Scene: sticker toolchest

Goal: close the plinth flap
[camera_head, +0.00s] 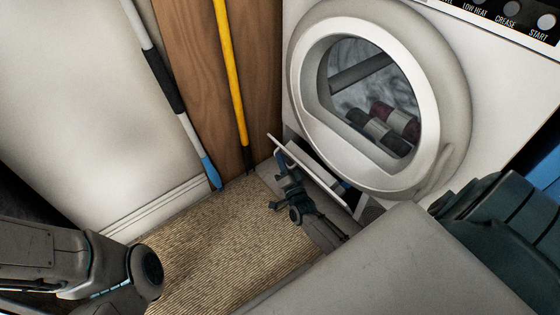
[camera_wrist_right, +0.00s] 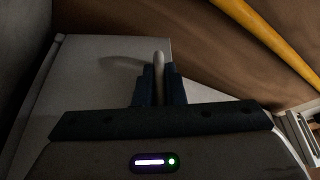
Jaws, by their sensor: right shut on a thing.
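The white plinth flap (camera_head: 319,172) is at the foot of the white front-loading machine (camera_head: 445,160). It stands tilted outward, with a dark gap behind it. My right gripper (camera_head: 283,163) is at the flap's left part, low over the floor. In the right wrist view, the fingers of my right gripper (camera_wrist_right: 158,88) are shut on a slim pale piece that sticks up between them, in front of the flap's white panel (camera_wrist_right: 105,58). My left arm shows at the lower left, but its gripper is out of view.
A woven mat (camera_head: 215,250) covers the floor before the machine. A yellow pole (camera_head: 232,70) and a grey-blue pole (camera_head: 165,80) lean at the back left by a wooden panel (camera_head: 195,60). The machine's round door (camera_head: 305,95) is just above the flap.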

